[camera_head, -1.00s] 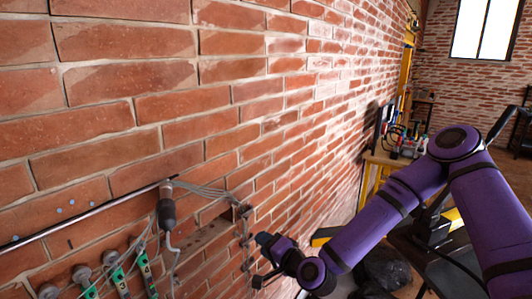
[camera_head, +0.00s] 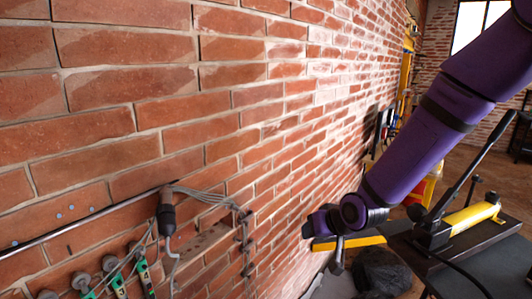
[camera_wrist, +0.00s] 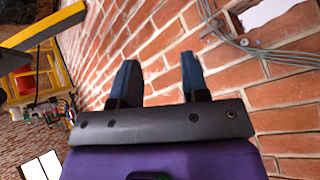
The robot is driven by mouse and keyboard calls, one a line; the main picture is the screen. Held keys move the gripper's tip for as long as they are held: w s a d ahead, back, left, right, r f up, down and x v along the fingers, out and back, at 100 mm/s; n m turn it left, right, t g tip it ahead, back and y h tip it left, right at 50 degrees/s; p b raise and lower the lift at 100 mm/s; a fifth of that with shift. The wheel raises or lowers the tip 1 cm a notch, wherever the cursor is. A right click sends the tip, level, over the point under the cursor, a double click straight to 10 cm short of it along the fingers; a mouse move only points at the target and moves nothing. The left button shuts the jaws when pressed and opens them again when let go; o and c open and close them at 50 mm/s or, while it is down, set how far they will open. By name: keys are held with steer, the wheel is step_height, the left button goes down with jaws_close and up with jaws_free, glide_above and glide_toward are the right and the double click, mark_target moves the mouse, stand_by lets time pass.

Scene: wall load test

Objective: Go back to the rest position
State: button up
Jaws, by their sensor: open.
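My gripper (camera_wrist: 160,82) shows in the wrist view with its two dark fingers apart and nothing between them. Brick wall fills the view beyond the fingertips. In the head view, my purple arm comes down from the upper right, and its dark end hangs at the lower middle, in front of the brick wall (camera_head: 130,110). The fingers are too small and dark to make out clearly there.
A metal rod (camera_head: 95,220), grey cables (camera_head: 215,197) and a hanging dark-handled tool (camera_head: 166,215) are on the wall at left. Green numbered tags (camera_head: 112,275) hang below. A black bench (camera_head: 480,265) with a yellow cylinder tool (camera_head: 470,217) stands at right. Open floor lies behind it.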

steer(key=s+d+r+h, duration=0.2)
steer(key=s+d+r, duration=0.3)
steer(key=d+r, duration=0.15)
steer(key=s+d+r+h, duration=0.3)
steer(key=s+d+r, duration=0.15)
steer(key=r, duration=0.35)
steer(key=s+d+r+m, duration=0.1)
steer(key=s+d+r, duration=0.2)
steer(key=s, duration=0.5)
steer(key=s+d+r+m+g, duration=0.1)
steer(key=s+d+r, duration=0.2)
steer(key=s, duration=0.6)
step_height(320, 180, up, 2)
steer(key=shift+s+d+r+g, duration=0.15)
steer(key=shift+d+r+g, duration=0.1)
steer(key=shift+d+g, duration=0.1)
steer(key=shift+a, duration=0.15)
